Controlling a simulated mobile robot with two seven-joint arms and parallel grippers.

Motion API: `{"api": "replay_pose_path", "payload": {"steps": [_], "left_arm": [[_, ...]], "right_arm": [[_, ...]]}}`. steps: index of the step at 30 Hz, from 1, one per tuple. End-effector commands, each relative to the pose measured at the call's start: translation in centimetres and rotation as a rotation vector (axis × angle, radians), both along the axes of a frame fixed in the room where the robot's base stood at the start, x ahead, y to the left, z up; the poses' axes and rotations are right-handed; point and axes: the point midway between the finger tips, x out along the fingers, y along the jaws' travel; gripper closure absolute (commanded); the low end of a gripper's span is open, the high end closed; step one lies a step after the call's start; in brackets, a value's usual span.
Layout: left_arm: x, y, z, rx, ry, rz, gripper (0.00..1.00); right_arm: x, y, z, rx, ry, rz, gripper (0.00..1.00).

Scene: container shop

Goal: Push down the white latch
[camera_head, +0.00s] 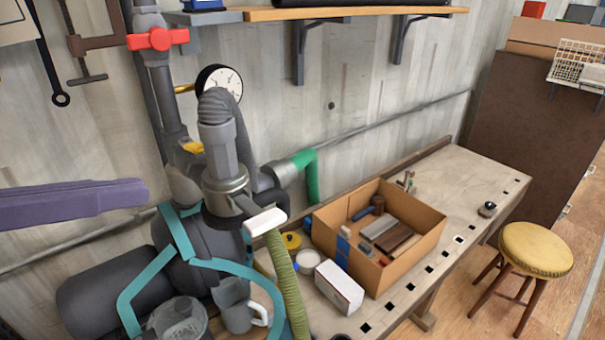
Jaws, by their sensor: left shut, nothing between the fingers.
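The white latch (265,221) is a short white lever on the grey pump-like machine (205,235), near the middle of the camera_head view. It sticks out to the right from below a grey coupling (226,178) and looks slightly tilted. My left gripper (135,192) is purple and comes in from the left edge. It is shut and empty, with its tip left of the machine and well apart from the latch. My right gripper is not in view.
A ribbed green hose (286,285) hangs just below the latch. Right of it, a workbench (470,180) carries a white box (339,287) and a cardboard box (433,235) of tools. A red valve handle (158,39) and gauge (220,80) stand above. A stool (537,249) is at right.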

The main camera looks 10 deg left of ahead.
Motion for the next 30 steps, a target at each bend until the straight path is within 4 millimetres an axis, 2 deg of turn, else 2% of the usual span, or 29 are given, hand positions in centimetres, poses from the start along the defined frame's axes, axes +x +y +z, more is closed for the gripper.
{"api": "replay_pose_path", "payload": {"steps": [6,17,30], "left_arm": [[0.0,-0.3,0.6,-0.032,-0.016,-0.035,1.00],[0.2,-0.5,0.5,-0.031,-0.018,-0.033,1.00],[3.0,-2.7,-0.3,-0.033,-0.021,-0.031,1.00]], "right_arm": [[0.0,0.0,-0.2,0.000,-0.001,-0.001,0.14],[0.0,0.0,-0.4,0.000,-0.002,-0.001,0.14],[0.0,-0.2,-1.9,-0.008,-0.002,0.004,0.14]]}}
